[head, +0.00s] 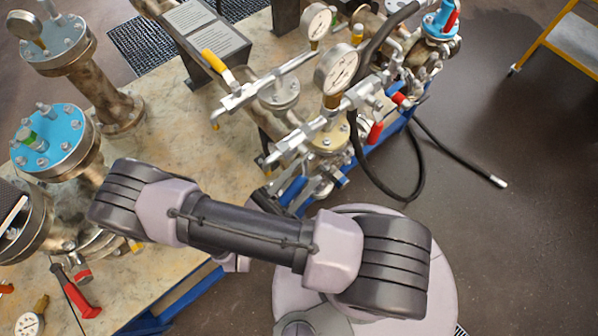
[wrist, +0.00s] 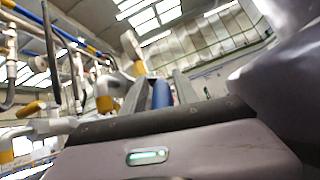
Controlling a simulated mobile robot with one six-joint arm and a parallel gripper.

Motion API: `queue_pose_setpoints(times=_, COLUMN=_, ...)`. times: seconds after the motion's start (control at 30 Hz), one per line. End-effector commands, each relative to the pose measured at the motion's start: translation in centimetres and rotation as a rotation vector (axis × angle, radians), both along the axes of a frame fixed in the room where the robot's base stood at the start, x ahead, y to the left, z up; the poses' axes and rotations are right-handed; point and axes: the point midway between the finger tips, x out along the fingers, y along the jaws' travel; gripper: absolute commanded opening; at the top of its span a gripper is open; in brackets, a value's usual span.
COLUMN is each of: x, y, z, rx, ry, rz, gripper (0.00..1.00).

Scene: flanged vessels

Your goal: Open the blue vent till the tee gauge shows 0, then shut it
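A blue handle (wrist: 162,94), which looks like the vent's, shows in the wrist view between the two grey fingers of my gripper (wrist: 160,92). I cannot tell whether the fingers press on it. In the head view my arm hides most of the gripper. A round white gauge (head: 337,68) stands on the pipework above that spot, and a second gauge (head: 319,22) stands farther back. I cannot tell for sure which is the tee gauge, and neither needle can be read.
A yellow-handled valve (head: 216,63) and red handles (head: 375,133) sit on nearby pipes. A black hose (head: 418,165) hangs over the bench's right edge. Flanged vessels, one with a blue top (head: 48,140), stand at left. The floor at right is mostly clear.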

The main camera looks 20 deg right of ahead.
Motion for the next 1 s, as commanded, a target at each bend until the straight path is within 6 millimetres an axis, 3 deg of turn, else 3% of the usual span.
queue_pose_setpoints(times=0.47, x=0.1, y=0.1, z=-0.2, rx=0.003, ry=0.004, rz=0.005, gripper=0.43)
queue_pose_setpoints(times=0.8, x=-1.4, y=4.9, z=-4.3, rx=0.003, ry=0.004, rz=0.007, gripper=0.43)
queue_pose_setpoints(times=1.0, x=-1.7, y=5.7, z=-4.7, rx=0.003, ry=0.006, rz=0.003, gripper=0.43)
